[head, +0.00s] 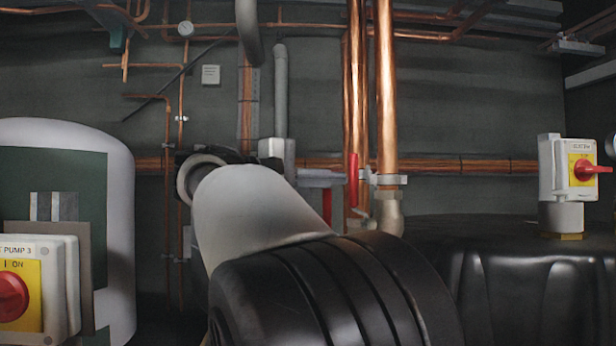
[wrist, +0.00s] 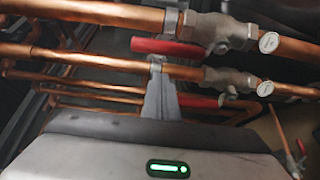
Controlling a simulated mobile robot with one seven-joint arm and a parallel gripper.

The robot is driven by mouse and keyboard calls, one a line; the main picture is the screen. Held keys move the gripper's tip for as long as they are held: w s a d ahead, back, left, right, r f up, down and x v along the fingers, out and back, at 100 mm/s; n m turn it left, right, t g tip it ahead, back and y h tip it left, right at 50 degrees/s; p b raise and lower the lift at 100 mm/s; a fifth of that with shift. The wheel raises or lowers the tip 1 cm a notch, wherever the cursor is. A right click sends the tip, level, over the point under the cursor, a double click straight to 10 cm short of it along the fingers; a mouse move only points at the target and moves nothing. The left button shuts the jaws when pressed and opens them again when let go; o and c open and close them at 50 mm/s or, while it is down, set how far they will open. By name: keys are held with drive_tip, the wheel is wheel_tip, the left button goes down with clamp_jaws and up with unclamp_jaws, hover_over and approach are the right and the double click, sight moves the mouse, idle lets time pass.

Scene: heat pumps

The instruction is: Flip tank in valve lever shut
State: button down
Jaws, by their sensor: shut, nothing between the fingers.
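Two red valve levers show in the wrist view, an upper one (wrist: 167,47) and a lower one (wrist: 197,100). Each lies roughly along a copper pipe beside a grey valve body, the upper body (wrist: 215,31) and the lower body (wrist: 230,81). The tags are too small to read, so I cannot tell which is the tank in valve. My gripper (wrist: 160,72) is shut and empty, its tips close below the upper lever, near the pipe; contact is unclear. In the head view, two red levers (head: 353,180) (head: 327,205) hang upright by the pipes.
Thick vertical copper pipes (head: 386,90) stand right of my arm. A black tank (head: 430,250) fills the lower right, with a red-knobbed switch box (head: 575,170) above it. A white cylinder (head: 117,220) and another switch box (head: 62,290) are at left. Another red lever (wrist: 300,147) shows at the wrist view's lower right.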

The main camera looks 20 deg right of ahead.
drive_tip(key=shift+s+a, duration=0.15)
drive_tip(key=shift+s, duration=0.6)
drive_tip(key=shift+s+a, duration=0.1)
drive_tip(key=shift+s, duration=0.65)
drive_tip(key=shift+b, duration=0.4)
drive_tip(key=shift+s+a+m+b, duration=0.1)
drive_tip(key=shift+s+m+b, duration=0.1)
drive_tip(key=shift+m+b, duration=0.1)
